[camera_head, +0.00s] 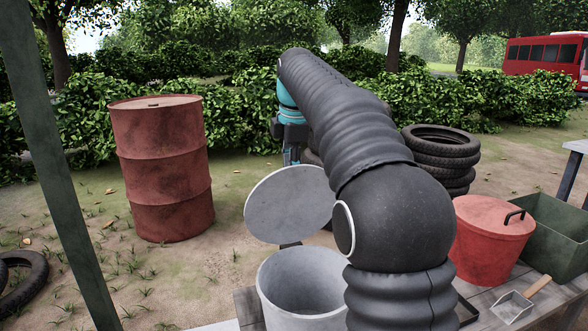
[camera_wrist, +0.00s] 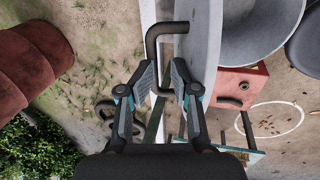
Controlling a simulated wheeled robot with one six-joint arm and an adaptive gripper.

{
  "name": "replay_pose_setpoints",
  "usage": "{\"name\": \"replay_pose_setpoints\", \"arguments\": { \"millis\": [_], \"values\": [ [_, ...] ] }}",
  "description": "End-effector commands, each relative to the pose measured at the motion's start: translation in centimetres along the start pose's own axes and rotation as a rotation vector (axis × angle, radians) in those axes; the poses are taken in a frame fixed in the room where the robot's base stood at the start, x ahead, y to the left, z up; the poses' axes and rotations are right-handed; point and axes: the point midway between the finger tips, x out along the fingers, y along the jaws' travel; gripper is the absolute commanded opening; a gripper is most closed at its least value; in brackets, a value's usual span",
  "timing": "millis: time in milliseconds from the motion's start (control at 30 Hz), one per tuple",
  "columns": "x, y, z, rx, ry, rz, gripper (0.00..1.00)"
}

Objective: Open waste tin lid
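The grey waste tin (camera_head: 305,285) stands at the lower middle of the head view, partly hidden by my arm. Its round lid (camera_head: 288,205) is raised on a hinge at the rim, and the tin's mouth shows open. In the wrist view the lid (camera_wrist: 205,45) appears nearly edge-on, with a dark bent handle (camera_wrist: 152,45) on its outer side. My gripper (camera_wrist: 165,65) is at this handle, with the bar between or just beyond its fingers. The fingers stand apart, wider than the bar. In the head view the fingertips are hidden behind the lid.
A red tin (camera_head: 490,250) with a closed lid and a green bin (camera_head: 550,240) stand right on the cart. A scoop (camera_head: 520,302) lies in front of them. A rusty drum (camera_head: 160,170) and stacked tyres (camera_head: 440,150) stand on the ground beyond. Bare ground lies left of the lid.

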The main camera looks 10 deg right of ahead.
Motion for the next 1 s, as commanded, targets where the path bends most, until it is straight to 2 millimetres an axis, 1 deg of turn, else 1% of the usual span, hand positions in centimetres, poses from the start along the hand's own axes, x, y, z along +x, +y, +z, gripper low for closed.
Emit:
{"name": "replay_pose_setpoints", "arguments": {
  "millis": [33,300,500,633,900,1000],
  "values": [
    [2.0,-0.5,-0.2,-0.003,0.009,-0.040,0.36],
    [1.3,-0.5,0.3,0.005,0.005,-0.029,0.36],
    [0.8,-0.4,0.3,0.005,0.004,-0.025,0.36],
    [-0.6,-0.3,0.2,0.004,0.004,-0.023,0.36],
    [-5.1,-0.2,0.1,0.001,0.004,-0.023,0.36],
    [-6.5,-0.1,0.1,0.001,0.005,-0.024,0.36]
  ]
}}
